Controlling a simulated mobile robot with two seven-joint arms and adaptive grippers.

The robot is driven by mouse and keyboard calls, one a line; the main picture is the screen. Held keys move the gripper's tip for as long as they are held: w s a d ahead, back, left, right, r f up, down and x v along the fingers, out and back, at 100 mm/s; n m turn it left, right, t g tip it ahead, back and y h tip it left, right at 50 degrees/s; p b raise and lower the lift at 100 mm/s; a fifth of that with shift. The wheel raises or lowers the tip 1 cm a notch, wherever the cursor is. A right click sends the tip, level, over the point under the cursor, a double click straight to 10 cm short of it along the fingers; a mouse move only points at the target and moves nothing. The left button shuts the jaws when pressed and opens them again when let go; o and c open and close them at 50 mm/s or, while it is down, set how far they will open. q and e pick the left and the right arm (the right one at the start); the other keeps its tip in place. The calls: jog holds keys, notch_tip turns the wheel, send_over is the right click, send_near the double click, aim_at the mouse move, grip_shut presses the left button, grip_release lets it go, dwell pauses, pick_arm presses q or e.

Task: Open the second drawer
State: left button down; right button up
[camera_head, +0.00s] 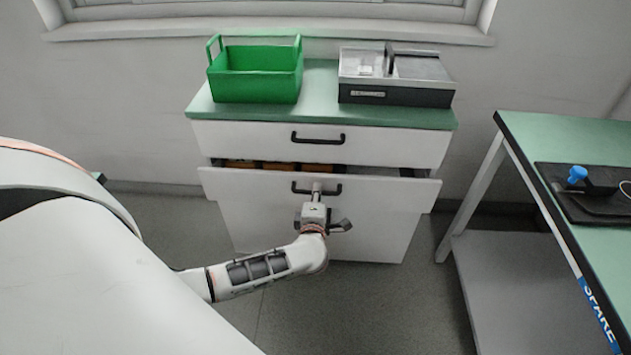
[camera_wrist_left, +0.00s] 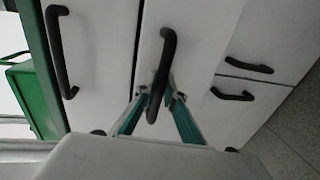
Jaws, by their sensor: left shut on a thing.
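The second drawer (camera_head: 250,190) of the white cabinet is pulled out part way, and a narrow gap shows above its front. Its black handle (camera_head: 333,190) is a bar in the middle of the front. My left gripper (camera_head: 317,190) is shut on this handle. In the left wrist view the two green-edged fingers (camera_wrist_left: 158,98) close on the handle (camera_wrist_left: 167,45) from both sides. Some orange-brown things (camera_head: 275,166) show inside the drawer, mostly hidden by its front. My right gripper is in neither view.
The top drawer (camera_head: 240,140) is closed above it. A green basket (camera_head: 255,88) and a grey and black case (camera_head: 395,97) stand on the cabinet top. A green-topped table (camera_head: 540,140) stands at the right. Floor (camera_head: 290,305) is clear before the cabinet.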

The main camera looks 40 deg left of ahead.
pick_arm(q)
jog(key=f+p+v, duration=0.2)
jog(key=v, duration=0.8)
jog(key=s+f+p+v, duration=0.1)
jog(key=f+p+v, duration=0.1)
jog(key=v, duration=0.8)
jog(key=shift+d+p, duration=0.2)
jog(key=shift+p, duration=0.45)
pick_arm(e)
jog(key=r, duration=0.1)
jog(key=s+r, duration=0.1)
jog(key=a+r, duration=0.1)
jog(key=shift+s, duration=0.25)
pick_arm(q)
jog(key=shift+w+f, duration=0.1)
jog(key=shift+f, duration=0.1)
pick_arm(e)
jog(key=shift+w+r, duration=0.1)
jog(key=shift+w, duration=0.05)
pick_arm(q)
jog(key=c, duration=2.4)
grip_release()
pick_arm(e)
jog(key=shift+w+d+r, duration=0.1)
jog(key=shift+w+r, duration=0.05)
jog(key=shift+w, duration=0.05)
